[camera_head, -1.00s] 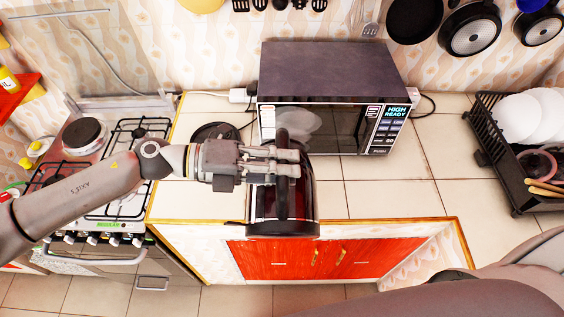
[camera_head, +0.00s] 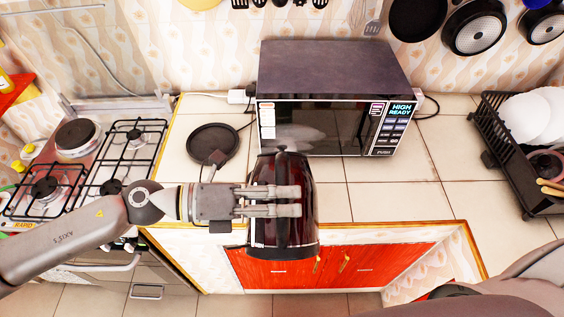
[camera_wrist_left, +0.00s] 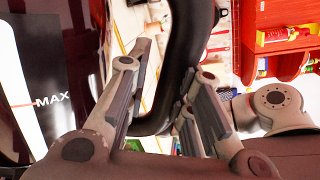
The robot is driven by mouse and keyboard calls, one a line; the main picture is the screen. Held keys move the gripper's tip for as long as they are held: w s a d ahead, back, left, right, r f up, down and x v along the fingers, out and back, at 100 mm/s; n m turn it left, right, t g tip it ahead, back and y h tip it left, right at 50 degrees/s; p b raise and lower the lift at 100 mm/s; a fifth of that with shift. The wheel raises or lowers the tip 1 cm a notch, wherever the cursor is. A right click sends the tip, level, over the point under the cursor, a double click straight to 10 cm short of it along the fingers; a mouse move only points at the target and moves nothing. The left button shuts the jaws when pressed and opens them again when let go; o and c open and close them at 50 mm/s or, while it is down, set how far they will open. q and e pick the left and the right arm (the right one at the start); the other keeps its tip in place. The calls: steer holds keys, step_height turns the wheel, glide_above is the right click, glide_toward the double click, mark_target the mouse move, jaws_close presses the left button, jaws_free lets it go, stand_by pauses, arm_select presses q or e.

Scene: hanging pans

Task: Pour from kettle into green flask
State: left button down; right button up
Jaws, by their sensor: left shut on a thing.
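The kettle (camera_head: 306,232) has a dark red, see-through body and a black handle, and is in front of the microwave near the counter's front edge. My left gripper (camera_head: 297,201) is shut on its handle. In the left wrist view the black handle (camera_wrist_left: 184,40) passes between the fingers, with the kettle body and its MAX mark (camera_wrist_left: 50,99) at the left. I cannot tell how far the kettle is above the counter. I cannot make out the green flask in these views. My right gripper is out of view.
A microwave (camera_head: 330,75) stands behind the kettle. A gas stove (camera_head: 90,175) is at left, a dish rack (camera_head: 510,160) at right. The tiled counter (camera_head: 400,190) right of the kettle is clear.

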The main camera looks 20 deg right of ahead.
mark_target(275, 257)
arm_select(q)
steer(key=shift+s+a+f+m+t+h+b, duration=0.15)
steer(key=shift+s+f+m+b, duration=0.5)
steer(key=shift+f+b, duration=0.75)
steer(key=shift+s+a+f+m+t+h+b, duration=0.15)
steer(key=shift+s+f+m+b, duration=0.4)
steer(key=shift+f+b, duration=0.85)
steer(key=shift+s+a+f+m+t+h+b, duration=0.15)
steer(key=shift+s+f+m+b, duration=0.7)
steer(key=shift+b, duration=0.85)
steer(key=f+b, duration=0.1)
steer(key=s+m+b, duration=0.1)
steer(key=f+b, duration=0.1)
steer(key=shift+s+a+f, duration=0.2)
steer(key=shift+a+f, duration=0.1)
steer(key=shift+f, duration=0.05)
step_height(275, 257, down, 8)
steer(key=s+m+h+b, duration=0.1)
steer(key=s+m+b, duration=0.2)
steer(key=b, duration=1)
steer(key=shift+a+r+m, duration=0.2)
steer(key=shift+a+m, duration=0.25)
steer(key=shift+m, duration=0.8)
